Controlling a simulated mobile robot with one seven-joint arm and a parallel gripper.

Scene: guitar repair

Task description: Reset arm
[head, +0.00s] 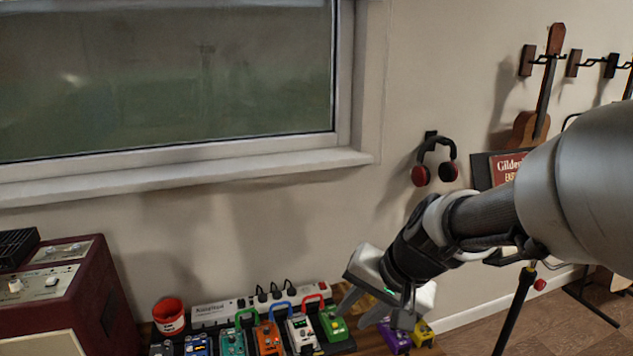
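My arm (483,215) reaches in from the right edge and points down and left. My gripper (362,312) is at its end, over the right part of a row of guitar pedals. Its two fingers are spread apart, and I see nothing held between them. A green pedal (333,323) shows just left of the fingers. I cannot tell whether the fingers touch any pedal.
More pedals, including a teal one (232,343) and an orange one (268,338), stand along the bench. Behind them are a power strip (215,311) and a red cup (169,316). A red amplifier (75,290) stands left. Headphones (434,160) and a guitar (540,105) hang on the wall.

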